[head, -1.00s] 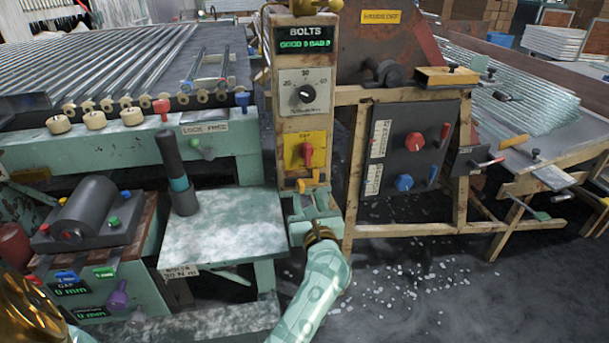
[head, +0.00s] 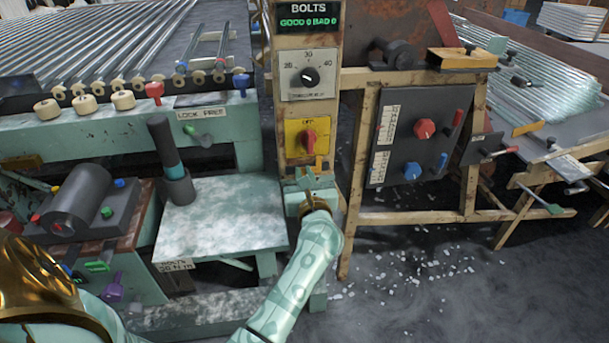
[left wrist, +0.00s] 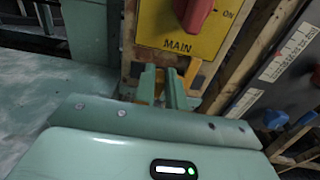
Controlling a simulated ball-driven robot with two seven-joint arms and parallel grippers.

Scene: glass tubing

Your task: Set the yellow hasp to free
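The yellow hasp (head: 318,163) is a small piece low on the wooden post, under the yellow MAIN switch plate (head: 308,137). My left gripper (head: 312,174) is right in front of it and partly hides it in the head view. In the left wrist view the two green fingers (left wrist: 163,88) stand a small gap apart, pointing at the post. Part of the hasp (left wrist: 191,71) shows just right of the fingertips, and some yellow shows between them. I cannot tell whether the fingers touch it. My right gripper is not in view.
The red switch knob (head: 309,142) sits just above the gripper. A dial (head: 309,77) and a BOLTS display (head: 308,17) are higher on the post. A green bench top (head: 215,215) is at left, a dark panel (head: 420,140) at right.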

